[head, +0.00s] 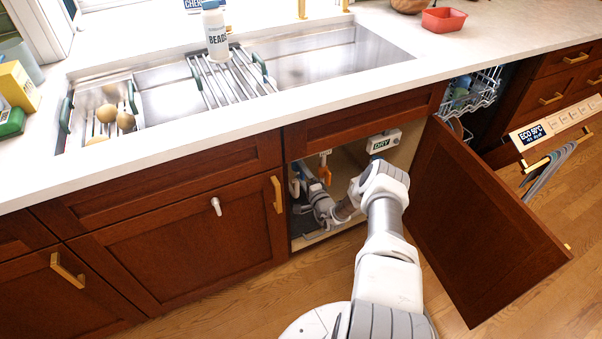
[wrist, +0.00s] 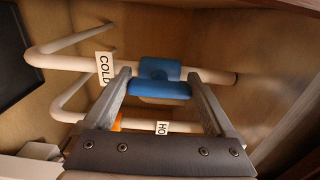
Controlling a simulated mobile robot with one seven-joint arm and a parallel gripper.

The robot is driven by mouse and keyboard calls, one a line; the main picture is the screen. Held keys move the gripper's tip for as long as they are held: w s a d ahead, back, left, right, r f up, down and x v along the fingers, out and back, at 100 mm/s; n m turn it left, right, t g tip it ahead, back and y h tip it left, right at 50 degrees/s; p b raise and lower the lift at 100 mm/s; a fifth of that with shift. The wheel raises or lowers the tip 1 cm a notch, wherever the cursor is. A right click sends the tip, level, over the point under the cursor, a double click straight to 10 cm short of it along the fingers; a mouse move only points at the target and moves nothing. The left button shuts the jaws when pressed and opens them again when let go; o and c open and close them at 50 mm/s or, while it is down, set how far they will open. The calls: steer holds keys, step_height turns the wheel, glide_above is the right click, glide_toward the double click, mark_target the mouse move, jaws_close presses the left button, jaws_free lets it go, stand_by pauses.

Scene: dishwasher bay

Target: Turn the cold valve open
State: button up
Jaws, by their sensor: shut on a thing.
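The cold valve's blue handle (wrist: 158,90) sits on the upper white pipe (wrist: 212,76) in the wrist view, beside a white tag reading COLD (wrist: 103,68). My gripper (wrist: 161,80) has one finger at each end of the blue handle and is shut on it. The handle looks roughly in line with its pipe, but its exact angle is hard to tell.
An orange handle (head: 325,174) is in the cabinet; its lower pipe bears a partly hidden tag (wrist: 162,128). A box marked DRY (head: 384,142) hangs at the cabinet's upper right. The open cabinet door (head: 475,220) stands right of my arm. The dishwasher rack (head: 470,92) is farther right.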

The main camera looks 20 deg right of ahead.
steer(key=o, duration=1.1)
steer(key=shift+c, duration=0.2)
steer(key=s+p, duration=0.4)
steer(key=s, duration=1.3)
steer(key=shift+s+d, duration=0.25)
steer(key=shift+d, duration=0.1)
